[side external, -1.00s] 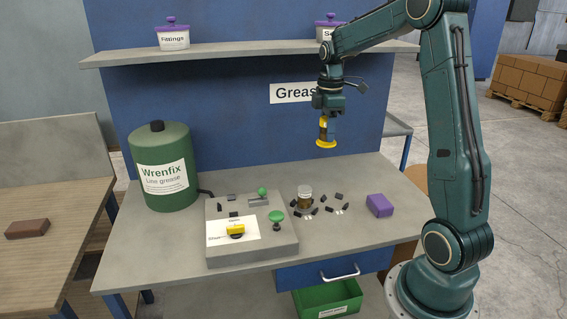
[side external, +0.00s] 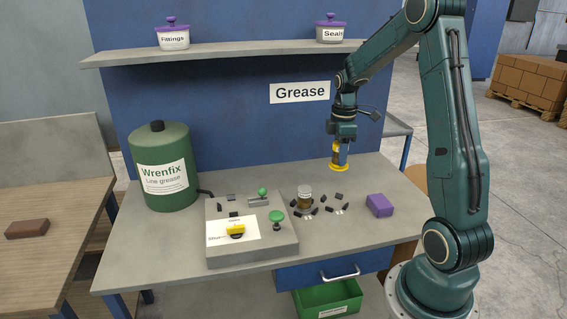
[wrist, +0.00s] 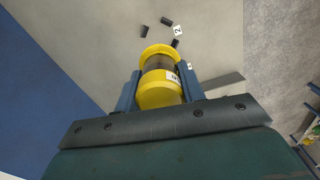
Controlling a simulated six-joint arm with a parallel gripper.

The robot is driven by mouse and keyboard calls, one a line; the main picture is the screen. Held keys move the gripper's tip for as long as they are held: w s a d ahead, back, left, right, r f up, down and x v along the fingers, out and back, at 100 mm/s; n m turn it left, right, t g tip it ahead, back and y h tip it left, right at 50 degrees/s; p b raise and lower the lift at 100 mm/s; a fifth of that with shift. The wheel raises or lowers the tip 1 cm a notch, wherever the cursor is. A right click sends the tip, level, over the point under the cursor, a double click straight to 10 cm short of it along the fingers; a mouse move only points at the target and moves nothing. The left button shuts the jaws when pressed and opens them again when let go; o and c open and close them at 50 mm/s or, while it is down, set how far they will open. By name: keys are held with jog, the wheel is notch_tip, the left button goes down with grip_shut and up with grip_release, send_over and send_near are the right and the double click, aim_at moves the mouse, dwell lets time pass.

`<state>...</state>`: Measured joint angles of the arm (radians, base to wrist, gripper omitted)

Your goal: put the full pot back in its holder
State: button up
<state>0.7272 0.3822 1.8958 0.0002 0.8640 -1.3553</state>
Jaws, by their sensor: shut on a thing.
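My gripper (side external: 341,147) is shut on a pot with yellow ends and a dark amber middle (side external: 340,163), held upright above the back right of the bench. In the wrist view the pot (wrist: 160,88) sits between the two blue fingers, and part of a white label shows. Below it on the bench is an empty ring of black blocks (side external: 339,195), with small white tags at its front. Some black blocks (wrist: 167,20) and a "2" tag show beyond the pot in the wrist view. The pot is clear of the blocks.
A purple block (side external: 379,205) lies to the right. A grey fixture (side external: 250,250) with green knobs and a green grease drum (side external: 163,170) are left.

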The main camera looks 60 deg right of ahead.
notch_tip(320, 180, down, 9)
jog(key=shift+f, duration=0.2)
jog(key=shift+f, duration=2.1)
jog(key=shift+f, duration=0.1)
jog(key=o, duration=1.1)
notch_tip(320, 180, up, 12)
